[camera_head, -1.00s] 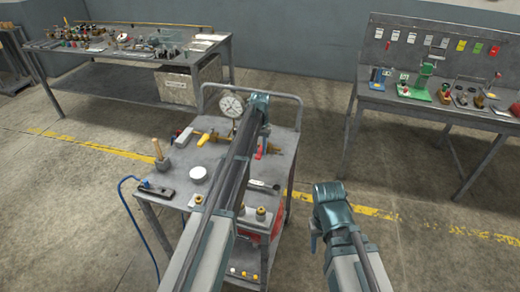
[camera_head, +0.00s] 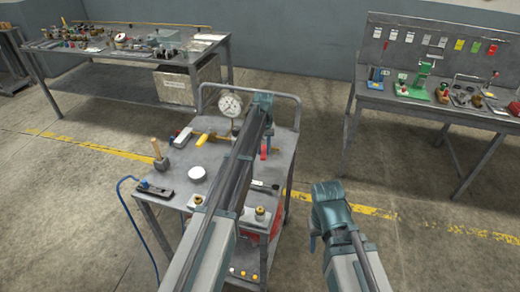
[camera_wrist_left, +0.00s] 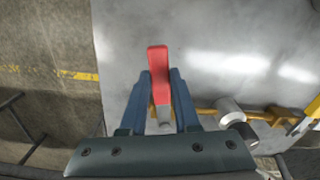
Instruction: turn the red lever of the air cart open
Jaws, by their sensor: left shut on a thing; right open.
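The air cart (camera_head: 170,212) stands in front of me with a pressure gauge (camera_head: 230,105) at its back. Its red lever (camera_head: 264,153) shows just right of my left arm; it also shows in the left wrist view (camera_wrist_left: 158,60). My left gripper (camera_wrist_left: 161,78) is shut on the red lever, one finger on each side, with the lever's end sticking out past the fingertips. In the head view my left arm hides part of the lever and the brass pipe. My right gripper (camera_head: 314,238) is open and empty, right of the cart.
The cart top holds a yellow-handled valve (camera_head: 202,140), a mallet (camera_head: 160,158), a white round lid (camera_head: 197,174) and a black tool (camera_head: 155,189). A blue hose hangs at the left. Workbenches stand behind left (camera_head: 100,85) and right (camera_head: 430,108).

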